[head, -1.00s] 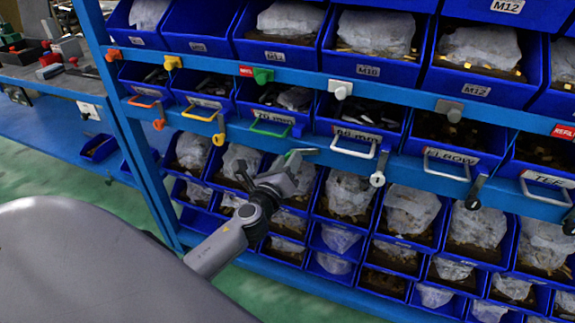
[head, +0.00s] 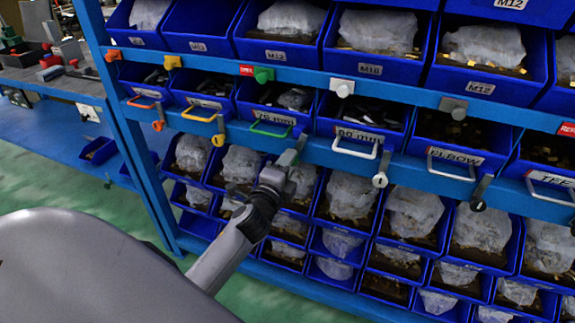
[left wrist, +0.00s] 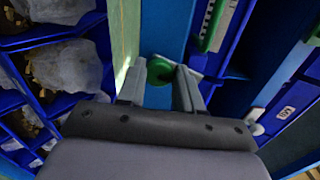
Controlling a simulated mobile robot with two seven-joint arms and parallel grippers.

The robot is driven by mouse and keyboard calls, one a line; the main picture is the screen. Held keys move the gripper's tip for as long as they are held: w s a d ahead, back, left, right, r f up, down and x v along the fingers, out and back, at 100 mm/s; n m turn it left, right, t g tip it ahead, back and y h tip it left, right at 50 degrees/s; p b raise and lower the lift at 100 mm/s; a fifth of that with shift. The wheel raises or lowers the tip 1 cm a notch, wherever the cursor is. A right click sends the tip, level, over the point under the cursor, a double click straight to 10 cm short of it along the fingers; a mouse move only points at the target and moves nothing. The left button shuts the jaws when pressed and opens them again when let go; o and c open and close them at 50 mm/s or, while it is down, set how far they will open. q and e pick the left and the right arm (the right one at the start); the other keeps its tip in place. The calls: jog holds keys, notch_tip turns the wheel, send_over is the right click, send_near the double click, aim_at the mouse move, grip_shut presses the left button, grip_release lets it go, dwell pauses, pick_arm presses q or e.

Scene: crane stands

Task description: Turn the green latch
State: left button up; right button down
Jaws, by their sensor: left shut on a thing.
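The green latch (head: 301,140) sits on the blue rail, below and right of the green drawer handle (head: 270,129). It is small and mostly hidden by my left gripper (head: 289,157). In the left wrist view the latch (left wrist: 159,70) shows as a green round piece at the tips of the two grey fingers (left wrist: 160,88). My left gripper is shut on the latch, reaching it from below and left. The latch's exact angle is hard to tell. My right gripper is not in view.
Orange (head: 158,126), yellow (head: 218,139), white (head: 380,180) and black (head: 479,192) latches hang along the same rail. A green knob (head: 263,75) is on the rail above. Blue bins with bagged parts fill the rack above and below.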

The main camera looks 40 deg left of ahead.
pick_arm(q)
jog(key=shift+f+n, duration=0.1)
jog(key=shift+n, duration=0.9)
jog(key=o, duration=1)
jog(key=shift+o, duration=0.2)
jog(key=v, duration=0.7)
jog(key=shift+s+d, duration=0.1)
jog(key=shift+s, duration=0.05)
